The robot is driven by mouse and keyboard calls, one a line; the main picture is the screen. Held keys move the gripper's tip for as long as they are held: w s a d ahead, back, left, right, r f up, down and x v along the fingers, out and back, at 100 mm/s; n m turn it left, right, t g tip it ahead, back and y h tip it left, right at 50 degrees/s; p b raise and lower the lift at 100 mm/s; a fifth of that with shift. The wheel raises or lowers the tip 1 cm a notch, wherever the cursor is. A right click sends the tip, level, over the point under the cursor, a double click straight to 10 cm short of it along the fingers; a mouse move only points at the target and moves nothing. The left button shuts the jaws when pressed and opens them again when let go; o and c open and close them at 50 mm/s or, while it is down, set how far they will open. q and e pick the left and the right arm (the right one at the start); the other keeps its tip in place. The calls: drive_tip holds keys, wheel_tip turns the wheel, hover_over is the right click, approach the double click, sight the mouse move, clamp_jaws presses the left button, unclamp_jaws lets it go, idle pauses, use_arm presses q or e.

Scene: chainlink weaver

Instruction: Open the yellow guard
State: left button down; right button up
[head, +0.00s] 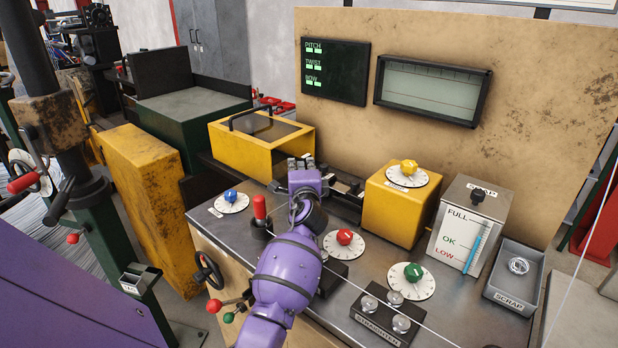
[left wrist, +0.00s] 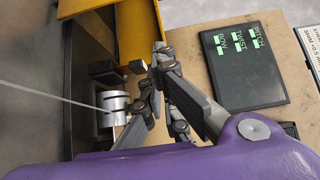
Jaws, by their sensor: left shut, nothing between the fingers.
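The yellow guard (head: 228,151) is a box-shaped cover with a dark window and a black handle (head: 250,112) on top. It sits lowered over the back left of the bench in the head view. Its yellow edge also shows at the top of the left wrist view (left wrist: 148,17). My left gripper (head: 302,164) is shut and empty, just right of the guard's front right corner. In the left wrist view its fingers (left wrist: 152,72) are close to the guard's edge; I cannot tell whether they touch. My right gripper is not in view.
A yellow block with a dial (head: 400,215) stands right of my gripper. Red (head: 344,242) and green (head: 413,280) dials and the straighter (head: 378,318) are in front. A red-topped lever (head: 260,208) stands left of my arm. A wire (left wrist: 50,93) runs to a metal roller (left wrist: 113,105).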

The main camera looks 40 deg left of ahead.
use_arm(q)
drive_tip(key=a, duration=0.4)
drive_tip(key=w+a, duration=0.1)
drive_tip(key=shift+a, duration=0.4)
drive_tip(key=shift+s, duration=0.15)
